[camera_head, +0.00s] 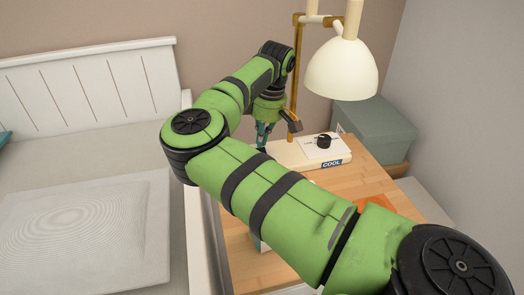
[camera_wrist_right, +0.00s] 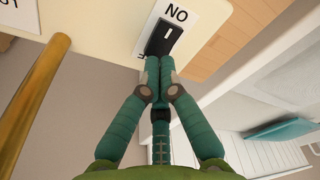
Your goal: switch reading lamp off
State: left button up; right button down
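The reading lamp (camera_head: 342,68) has a cream shade on a brass pole (camera_head: 297,70). Its cream base (camera_head: 285,154) stands on the wooden desk and bears a black knob (camera_head: 323,141) and a "COOL" label. My right gripper (camera_head: 262,138) is at the left end of the base, partly hidden by my arm. In the right wrist view, its fingers (camera_wrist_right: 160,62) are together, with the tips at the lower edge of a black switch (camera_wrist_right: 163,38) on a white plate marked "NO". Whether they touch the switch I cannot tell. My left gripper is not in view.
The brass pole (camera_wrist_right: 35,95) rises close by the gripper in the right wrist view. A grey-green box (camera_head: 378,130) stands behind the lamp. An orange item (camera_head: 374,203) lies on the desk (camera_head: 365,172). A white bed (camera_head: 85,215) is at the left.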

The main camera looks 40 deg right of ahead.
jog(key=shift+f+b, duration=0.6)
jog(key=shift+f, duration=0.25)
dwell(0.3)
jog(key=shift+r+p, duration=2.3)
jog(key=shift+r, duration=1.3)
